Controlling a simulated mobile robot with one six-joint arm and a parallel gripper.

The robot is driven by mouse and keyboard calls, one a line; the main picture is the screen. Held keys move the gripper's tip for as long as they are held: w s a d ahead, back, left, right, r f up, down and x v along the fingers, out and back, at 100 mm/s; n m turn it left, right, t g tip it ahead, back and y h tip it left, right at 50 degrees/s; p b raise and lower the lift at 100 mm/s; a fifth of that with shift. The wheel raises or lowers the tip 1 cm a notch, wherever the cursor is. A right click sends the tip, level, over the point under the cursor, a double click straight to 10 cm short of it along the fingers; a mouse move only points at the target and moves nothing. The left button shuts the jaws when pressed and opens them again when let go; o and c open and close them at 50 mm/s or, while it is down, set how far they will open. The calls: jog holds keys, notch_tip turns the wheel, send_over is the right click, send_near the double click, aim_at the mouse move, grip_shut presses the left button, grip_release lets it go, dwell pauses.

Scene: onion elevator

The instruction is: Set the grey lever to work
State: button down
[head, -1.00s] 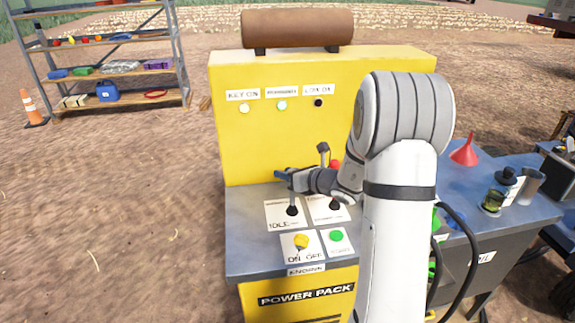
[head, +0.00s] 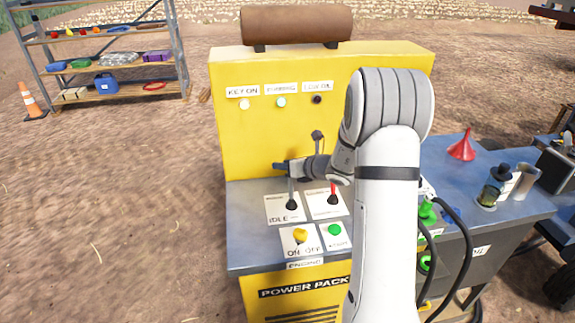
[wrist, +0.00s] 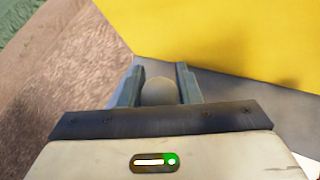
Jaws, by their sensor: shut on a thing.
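The grey lever (head: 291,190) rises from the left slot plate, marked IDLE at its near end, on top of the yellow power pack (head: 240,135). My gripper (head: 279,167) is at the lever's top, shut on its round knob. In the wrist view the pale knob (wrist: 159,92) sits between the two fingers (wrist: 160,88). The word at the plate's far end is too small to read. Beside it on the right is a lever with a red stem (head: 333,190); my arm hides its top.
Three indicator lamps are on the yellow panel. A blue bench (head: 520,208) with a red funnel (head: 462,146) stands to the right. Shelves (head: 110,60) stand back left.

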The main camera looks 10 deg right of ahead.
jog(key=c, duration=1.1)
grip_release()
jog(key=shift+f, duration=0.15)
jog(key=shift+o, duration=0.2)
jog(key=v, duration=0.7)
jog(key=shift+s+d+b, duration=0.2)
jog(key=shift+s+b, duration=0.1)
jog(key=shift+b, duration=0.05)
jog(key=s+a+r+n+g, duration=0.2)
jog(key=s+a+n+g, duration=0.2)
jog(key=s+a+n, duration=0.3)
jog(key=s+a+r+n+g, duration=0.3)
jog(key=s+a+n, duration=0.2)
jog(key=s+n, duration=0.45)
jog(key=s+d+n+h, duration=0.2)
jog(key=s+n+h, duration=0.1)
jog(key=s+n, duration=0.4)
jog(key=s+d+n+g+h, duration=0.1)
jog(key=s+d+n+h, duration=0.1)
jog(key=s+n+h, duration=0.2)
jog(key=s+n, duration=0.3)
jog(key=n, duration=0.2)
jog(key=shift+s+d+r+h, duration=0.25)
jog(key=shift+s+d+h, duration=0.05)
jog(key=shift+s, duration=0.05)
